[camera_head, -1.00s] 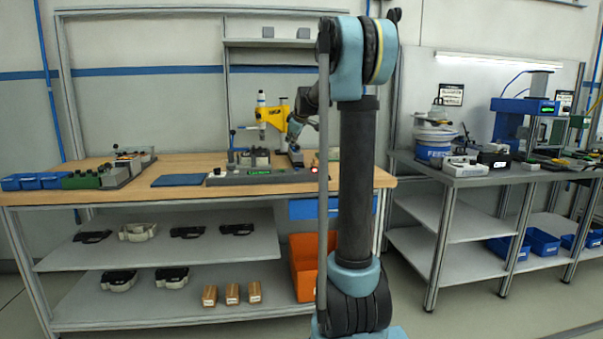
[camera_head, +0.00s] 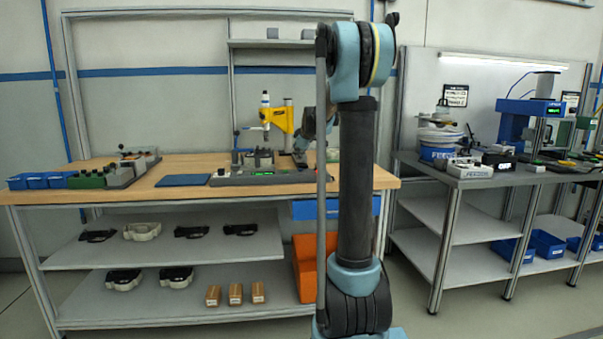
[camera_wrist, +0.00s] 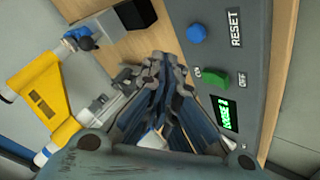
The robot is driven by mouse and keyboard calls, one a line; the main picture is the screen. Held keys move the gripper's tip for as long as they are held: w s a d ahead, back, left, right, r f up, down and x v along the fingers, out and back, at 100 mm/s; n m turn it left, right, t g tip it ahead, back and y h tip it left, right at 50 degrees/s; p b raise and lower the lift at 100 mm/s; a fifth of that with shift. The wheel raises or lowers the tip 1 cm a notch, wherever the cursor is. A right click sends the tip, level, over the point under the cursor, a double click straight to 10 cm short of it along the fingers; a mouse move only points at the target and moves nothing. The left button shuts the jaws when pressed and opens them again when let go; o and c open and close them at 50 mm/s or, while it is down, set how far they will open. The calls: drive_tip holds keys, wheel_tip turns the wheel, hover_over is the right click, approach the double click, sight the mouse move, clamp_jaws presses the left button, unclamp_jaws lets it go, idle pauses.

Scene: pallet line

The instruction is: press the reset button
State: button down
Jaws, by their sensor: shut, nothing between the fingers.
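The reset button is a blue round button (camera_wrist: 196,33) beside the word RESET on a grey control panel (camera_wrist: 254,72) in the wrist view. My gripper (camera_wrist: 164,64) is shut and empty. In the picture, its fingertips are below and left of the blue button, with a visible gap. A green ON/OFF switch (camera_wrist: 210,78) and a lit green display (camera_wrist: 226,116) are on the same panel, right of the fingers. In the head view the panel (camera_head: 225,179) lies along the bench front; my arm hides its right end, and the button cannot be made out.
A yellow press (camera_wrist: 44,88) stands left of my fingers in the wrist view; it also shows behind the panel in the head view (camera_head: 280,117). A blue mat (camera_head: 184,180) lies left of the panel on the wooden bench (camera_head: 170,170). A second bench (camera_head: 480,181) is at right.

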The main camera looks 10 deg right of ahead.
drive_tip(key=shift+f, duration=1.3)
drive_tip(key=shift+f, duration=0.15)
idle(0.5)
drive_tip(key=shift+f, duration=0.2)
drive_tip(key=shift+s+f, duration=0.1)
drive_tip(key=shift+f, duration=0.35)
idle(0.8)
drive_tip(key=shift+r, duration=0.9)
drive_tip(key=shift+r, duration=2.5)
